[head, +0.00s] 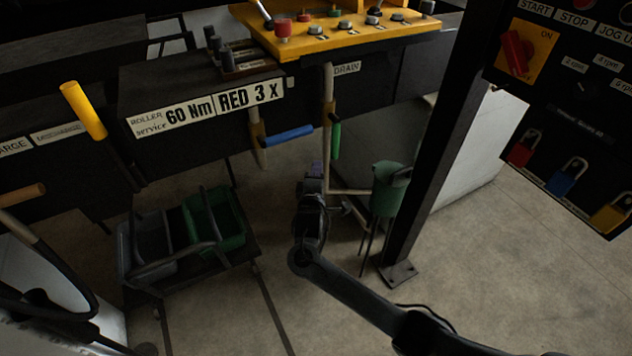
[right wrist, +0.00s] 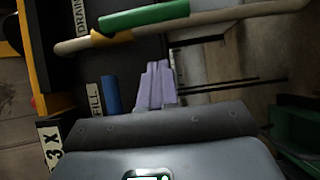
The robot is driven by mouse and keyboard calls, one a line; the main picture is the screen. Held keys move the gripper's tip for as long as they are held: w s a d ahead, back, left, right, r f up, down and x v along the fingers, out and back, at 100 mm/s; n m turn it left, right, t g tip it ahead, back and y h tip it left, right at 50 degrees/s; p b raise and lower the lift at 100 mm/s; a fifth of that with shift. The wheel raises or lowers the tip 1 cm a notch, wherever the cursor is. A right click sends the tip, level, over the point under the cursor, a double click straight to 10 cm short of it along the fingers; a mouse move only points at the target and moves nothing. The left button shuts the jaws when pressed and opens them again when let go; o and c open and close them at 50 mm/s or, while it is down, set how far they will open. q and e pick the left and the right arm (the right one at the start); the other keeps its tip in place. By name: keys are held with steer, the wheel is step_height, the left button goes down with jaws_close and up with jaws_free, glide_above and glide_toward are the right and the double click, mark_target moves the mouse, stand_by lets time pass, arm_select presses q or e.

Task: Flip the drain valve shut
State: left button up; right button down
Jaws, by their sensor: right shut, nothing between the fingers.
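The drain valve's green handle (head: 336,140) hangs below the DRAIN label (head: 347,68), lying along its pale vertical pipe (head: 327,95). In the right wrist view the green handle (right wrist: 144,16) runs along the pipe, beside a yellow valve body (right wrist: 112,38). A blue handle (head: 288,137) sits crosswise to the neighbouring pipe; it also shows in the right wrist view (right wrist: 112,94), by the FILL label. My right gripper (head: 314,172) is below the green handle, apart from it. Its lavender fingers (right wrist: 156,85) are shut and empty. My left gripper is not in view.
A green funnel-like vessel (head: 390,187) stands right of my right gripper, near a dark post (head: 432,155). A cart with grey and green bins (head: 212,215) is at the left. A control panel (head: 560,120) with padlocks fills the upper right. The floor between is open.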

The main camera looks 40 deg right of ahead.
mark_target(334, 137)
steer(key=w+d+b, duration=0.2)
steer(key=w+d, duration=0.1)
steer(key=d, duration=0.4)
steer(key=shift+w, duration=0.25)
